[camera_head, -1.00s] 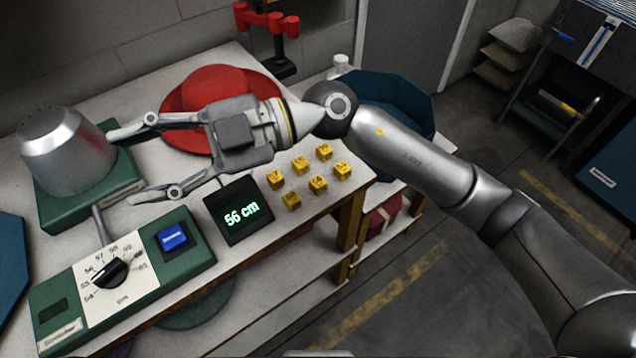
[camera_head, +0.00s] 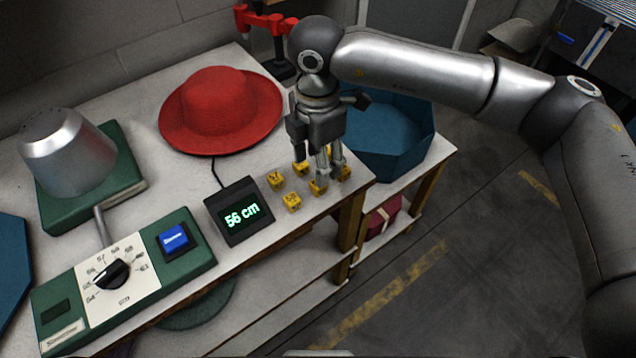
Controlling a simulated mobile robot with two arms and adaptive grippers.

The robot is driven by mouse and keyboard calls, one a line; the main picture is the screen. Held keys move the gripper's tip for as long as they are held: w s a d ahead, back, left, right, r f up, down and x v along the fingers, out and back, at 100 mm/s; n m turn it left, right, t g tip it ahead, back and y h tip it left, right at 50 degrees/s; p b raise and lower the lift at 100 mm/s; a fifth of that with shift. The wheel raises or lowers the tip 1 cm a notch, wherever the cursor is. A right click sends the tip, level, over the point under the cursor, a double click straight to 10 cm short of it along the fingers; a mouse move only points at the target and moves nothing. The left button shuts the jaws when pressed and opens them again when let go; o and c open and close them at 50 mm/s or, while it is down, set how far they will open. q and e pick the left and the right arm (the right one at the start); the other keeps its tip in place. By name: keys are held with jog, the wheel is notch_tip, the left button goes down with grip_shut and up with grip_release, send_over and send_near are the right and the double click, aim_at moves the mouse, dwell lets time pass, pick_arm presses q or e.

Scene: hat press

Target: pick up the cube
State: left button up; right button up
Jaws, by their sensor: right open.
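Several small yellow cubes with dark markings stand in two rows on the white table by the display. The frames do not tell which one is the task's cube. A front-left cube (camera_head: 292,202) and a back-left cube (camera_head: 276,180) show clearly. My right gripper (camera_head: 329,178) points down over the right part of the group, open, with its fingers among the cubes there. A front-middle cube (camera_head: 317,188) and a front-right cube (camera_head: 345,173) are close to its fingertips. The fingers partly hide the cubes behind; contact cannot be told. My left gripper is not in view.
A display reading 56 cm (camera_head: 239,212) stands left of the cubes. A red hat (camera_head: 218,108) lies behind them. A green control panel (camera_head: 191,262) and a metal hat form (camera_head: 66,152) are at left. A blue bin (camera_head: 385,145) stands to the right, beyond the table's edge.

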jog(key=f+p, duration=0.1)
jog(key=f, duration=0.2)
jog(key=f+p, duration=0.1)
jog(key=f, duration=0.3)
jog(key=shift+w+d+f, duration=0.15)
jog(key=shift+d, duration=0.05)
jog(key=shift+c, duration=0.3)
jog(key=c, duration=0.7)
